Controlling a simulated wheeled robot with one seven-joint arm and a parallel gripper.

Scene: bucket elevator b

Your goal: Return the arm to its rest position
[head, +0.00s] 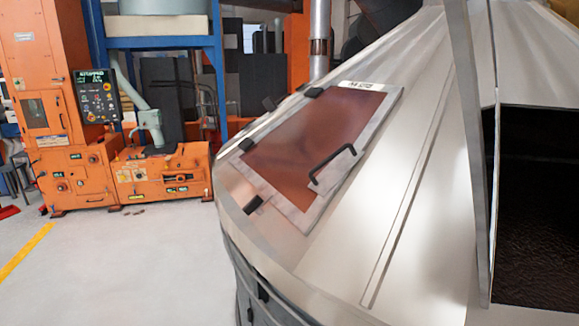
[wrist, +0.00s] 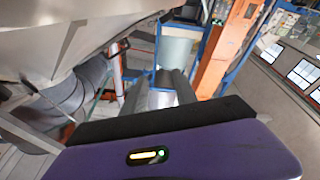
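My arm and gripper do not show in the head view. In the wrist view, a purple housing with a black edge and a small lit indicator fills the bottom; it looks like part of my own gripper (wrist: 165,150). No fingertips can be made out clearly, so its opening is unclear. I see nothing held. The large metal cone-shaped hopper (head: 430,150) fills the right of the head view. Its reddish hatch panel (head: 318,140) with a black handle (head: 332,165) lies flat on the slope and looks shut.
A dark rectangular opening (head: 535,205) shows in the hopper at right. An orange machine (head: 60,130) and a blue frame (head: 160,42) stand at back left. The grey floor (head: 130,260) at front left is clear. Wall screens (wrist: 303,72) show at right in the wrist view.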

